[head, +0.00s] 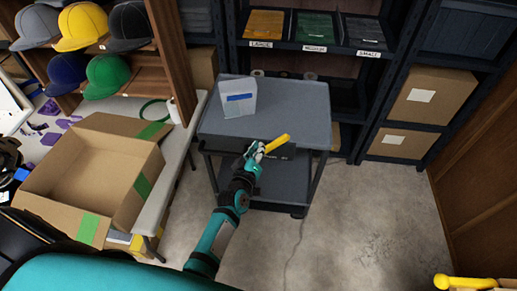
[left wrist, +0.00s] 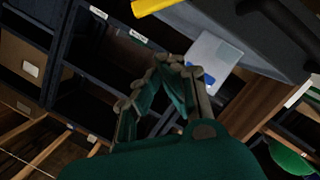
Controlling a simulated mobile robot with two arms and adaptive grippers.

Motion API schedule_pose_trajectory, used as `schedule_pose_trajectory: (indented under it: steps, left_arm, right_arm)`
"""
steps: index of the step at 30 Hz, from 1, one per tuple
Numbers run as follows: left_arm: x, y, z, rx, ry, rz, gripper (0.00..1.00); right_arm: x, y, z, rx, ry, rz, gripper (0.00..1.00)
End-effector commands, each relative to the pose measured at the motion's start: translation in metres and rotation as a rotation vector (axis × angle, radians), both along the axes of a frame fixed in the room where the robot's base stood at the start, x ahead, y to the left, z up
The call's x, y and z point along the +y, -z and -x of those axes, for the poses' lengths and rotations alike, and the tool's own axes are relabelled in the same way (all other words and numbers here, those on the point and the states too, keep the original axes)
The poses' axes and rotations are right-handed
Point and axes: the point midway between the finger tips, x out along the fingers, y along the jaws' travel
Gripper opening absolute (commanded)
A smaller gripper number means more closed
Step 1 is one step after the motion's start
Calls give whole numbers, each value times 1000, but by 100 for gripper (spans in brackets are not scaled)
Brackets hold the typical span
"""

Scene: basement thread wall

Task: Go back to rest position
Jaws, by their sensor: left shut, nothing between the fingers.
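My left gripper (head: 258,153) is in front of the grey cart (head: 295,105), at the end of my teal arm. A yellow bar (head: 277,143) is just beside its fingertips in this view. I cannot tell if they touch. In the left wrist view the fingers of my left gripper (left wrist: 172,62) come together at the tips with nothing between them. The yellow bar (left wrist: 155,5) shows at the top edge there, apart from the fingers. My right gripper is not in view.
An open cardboard box (head: 70,205) is on the table at left, below a rack of caps (head: 82,28). Dark shelves (head: 405,100) stand behind. Clear concrete floor (head: 365,215) lies at right. Another yellow bar (head: 465,283) shows bottom right.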

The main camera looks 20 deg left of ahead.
Motion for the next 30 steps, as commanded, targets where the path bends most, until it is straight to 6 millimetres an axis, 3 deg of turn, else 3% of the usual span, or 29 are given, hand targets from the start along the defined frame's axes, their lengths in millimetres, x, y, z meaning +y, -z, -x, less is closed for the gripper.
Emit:
schedule_pose_trajectory:
  steps: [10,14,17,20,24,26,30]
  left_arm:
    - [0,1,0,2,1,-2,0]
    - [-6,27,9,57,28,-34,0]
    - [-16,76,31,163,81,-100,0]
    - [-26,139,69,305,162,-188,0]
    - [-32,223,138,507,290,-317,0]
    - [-33,255,172,590,347,-368,0]
    - [-26,319,260,779,486,-484,0]
  right_arm:
    - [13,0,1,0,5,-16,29]
    - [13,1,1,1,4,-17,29]
    - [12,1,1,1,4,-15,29]
    - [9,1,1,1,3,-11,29]
    - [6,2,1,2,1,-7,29]
    - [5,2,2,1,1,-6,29]
    - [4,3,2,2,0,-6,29]
